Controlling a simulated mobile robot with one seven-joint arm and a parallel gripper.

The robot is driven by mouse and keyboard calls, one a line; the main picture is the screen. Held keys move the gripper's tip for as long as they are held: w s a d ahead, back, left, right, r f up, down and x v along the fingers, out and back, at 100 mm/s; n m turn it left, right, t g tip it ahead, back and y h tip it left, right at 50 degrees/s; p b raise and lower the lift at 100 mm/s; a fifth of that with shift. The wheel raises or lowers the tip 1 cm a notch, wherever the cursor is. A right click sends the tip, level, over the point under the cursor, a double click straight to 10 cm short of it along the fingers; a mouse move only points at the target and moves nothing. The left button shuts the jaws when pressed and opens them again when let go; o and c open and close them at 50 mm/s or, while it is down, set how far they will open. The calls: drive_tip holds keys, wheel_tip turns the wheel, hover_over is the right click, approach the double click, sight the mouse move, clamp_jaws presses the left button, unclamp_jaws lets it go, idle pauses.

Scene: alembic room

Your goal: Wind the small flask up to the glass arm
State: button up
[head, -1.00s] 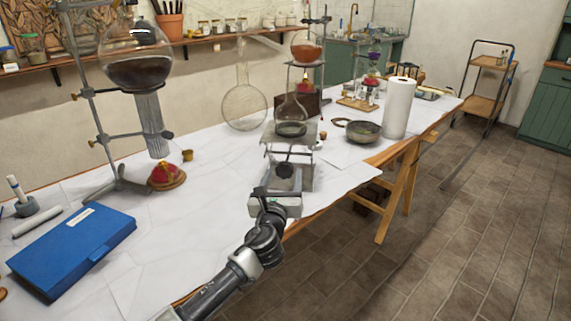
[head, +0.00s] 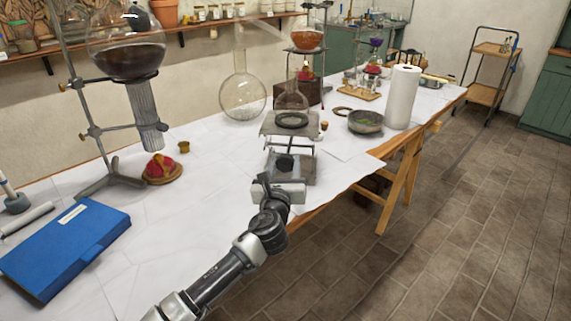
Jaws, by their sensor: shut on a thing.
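The small flask (head: 291,103) is clear glass with a rounded bottom. It stands upright in a dark ring on the top plate of a metal lab jack (head: 303,126), at the middle of the table in the head view. A dark knob (head: 284,163) is on the jack's near side. My gripper (head: 278,181) is at the jack's front, low by the knob, and looks shut on it; its fingertips are small and partly hidden. A pale glass arm (head: 262,36) slopes down to the right, above and behind the flask; a gap lies between them.
A large clear flask (head: 242,97) stands left of the jack. A dark pan (head: 364,121) and a paper roll (head: 402,97) stand to the right. A blue case (head: 68,248) and a stand with a big dark-filled flask (head: 128,62) are at left. The table's front edge lies under my arm.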

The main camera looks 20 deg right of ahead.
drive_tip(key=shift+m, duration=0.4)
drive_tip(key=shift+r+m+p, duration=0.1)
drive_tip(key=shift+m+p, duration=0.45)
drive_tip(key=shift+m, duration=0.45)
drive_tip(key=m+p, duration=0.1)
drive_tip(key=m, duration=0.2)
drive_tip(key=shift+m, duration=0.3)
drive_tip(key=m, duration=0.3)
drive_tip(key=shift+m, duration=0.3)
drive_tip(key=m, duration=0.3)
drive_tip(key=shift+m+p, duration=0.3)
drive_tip(key=shift+p, duration=0.05)
drive_tip(key=m, duration=0.3)
drive_tip(key=shift+m, duration=0.3)
drive_tip(key=m, duration=0.3)
drive_tip(key=shift+m, duration=0.4)
drive_tip(key=m, duration=0.6)
drive_tip(key=shift+r, duration=0.1)
drive_tip(key=shift+w+m, duration=0.1)
drive_tip(key=shift+m, duration=0.2)
